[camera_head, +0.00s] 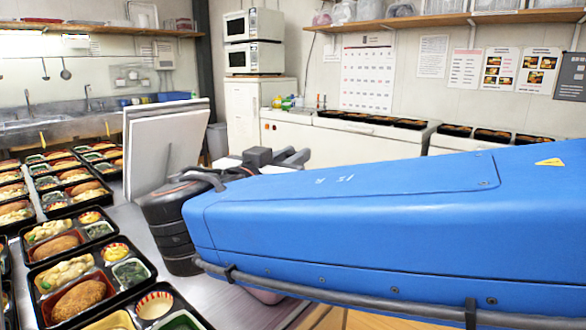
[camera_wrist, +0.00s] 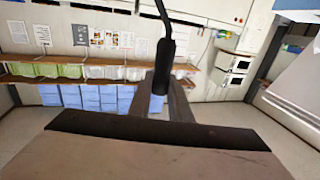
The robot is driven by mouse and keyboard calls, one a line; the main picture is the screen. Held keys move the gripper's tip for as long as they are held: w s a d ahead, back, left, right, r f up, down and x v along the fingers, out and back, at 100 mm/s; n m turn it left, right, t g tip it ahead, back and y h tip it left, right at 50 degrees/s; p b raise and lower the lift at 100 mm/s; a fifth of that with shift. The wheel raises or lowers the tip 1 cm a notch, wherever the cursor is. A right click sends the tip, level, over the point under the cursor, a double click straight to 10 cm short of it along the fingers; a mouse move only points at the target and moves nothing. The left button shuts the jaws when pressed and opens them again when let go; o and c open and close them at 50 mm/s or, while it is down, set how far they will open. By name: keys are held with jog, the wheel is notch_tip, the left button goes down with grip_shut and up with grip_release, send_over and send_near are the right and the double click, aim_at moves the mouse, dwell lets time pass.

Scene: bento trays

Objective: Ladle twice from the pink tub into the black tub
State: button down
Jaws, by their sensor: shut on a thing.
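My gripper (camera_wrist: 160,103) is shut on the black handle (camera_wrist: 164,66) of a utensil in the wrist view. A thin dark shaft rises from the handle and leaves the top of the picture, so its bowl end is not visible. In the head view my blue arm hides most of the work area, and the held utensil cannot be made out. A small pink patch (camera_head: 262,294) shows below my arm; it may be part of the pink tub, but too little is visible to tell. I cannot make out the black tub in either view.
Several filled black bento trays (camera_head: 95,278) cover the steel table at the left. A white upright panel (camera_head: 160,150) stands behind them. White counters with dark trays (camera_head: 370,121) line the back wall. Bare tabletop (camera_head: 222,297) shows beside my arm.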

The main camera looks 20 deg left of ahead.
jog(key=shift+r, duration=3.3)
jog(key=shift+a, duration=0.1)
